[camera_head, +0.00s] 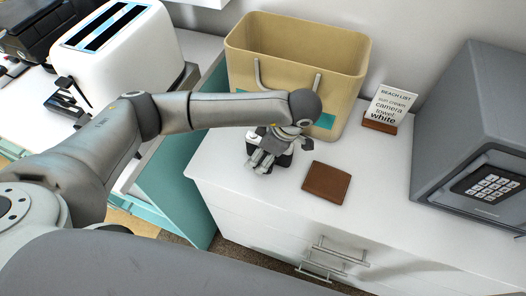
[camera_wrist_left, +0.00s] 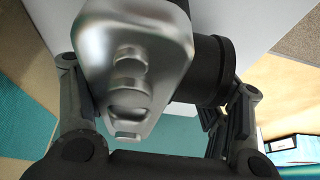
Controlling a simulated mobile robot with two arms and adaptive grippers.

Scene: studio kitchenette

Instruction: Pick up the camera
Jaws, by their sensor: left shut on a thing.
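The camera (camera_wrist_left: 140,60) fills the middle of the left wrist view, with a silver top and a black body and lens barrel. It sits between the two fingers of my left gripper (camera_wrist_left: 160,125), which is shut on it. In the head view the left gripper (camera_head: 267,160) points down over the white counter in front of the tan bag. My right gripper is not in view.
A tan bag (camera_head: 345,88) stands behind the gripper. A brown wallet (camera_head: 326,183) lies just right of it on the white counter (camera_head: 385,195). A list card (camera_head: 391,105) in a wooden stand and a grey safe (camera_head: 475,130) are farther right. A white toaster (camera_head: 125,50) stands at left.

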